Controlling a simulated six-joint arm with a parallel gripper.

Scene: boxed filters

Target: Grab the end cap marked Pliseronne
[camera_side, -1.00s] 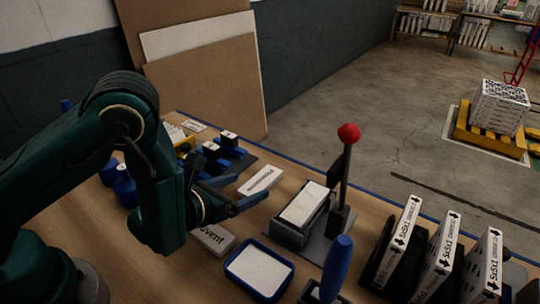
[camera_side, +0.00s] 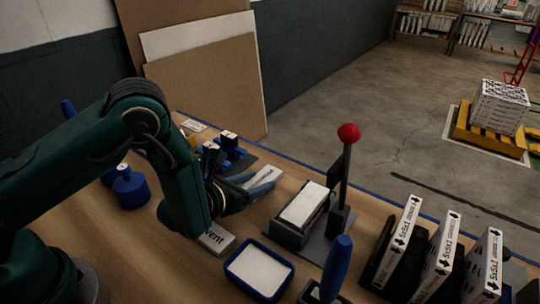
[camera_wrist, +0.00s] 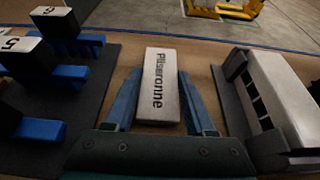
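The end cap marked Pliseronne (camera_wrist: 158,88) is a pale, long block lying flat on the bench, its dark lettering readable in the wrist view. In the side view the cap (camera_side: 265,178) is partly hidden by a finger. My gripper (camera_wrist: 160,76) has two blue fingers, one along each long side of the cap. They look open, with narrow gaps; contact cannot be made out. My gripper (camera_side: 253,187) is low over the bench in the side view. A second pale cap (camera_side: 216,239), lettering ending in "vent", lies nearer, partly hidden by my arm.
A press with a red-knobbed lever (camera_side: 348,133) stands right of the cap. Black-and-blue stamps (camera_wrist: 58,25) stand on a dark mat to the left. A blue tray (camera_side: 232,272) with a white pad is in front. Boxed filters (camera_side: 440,256) stand at right.

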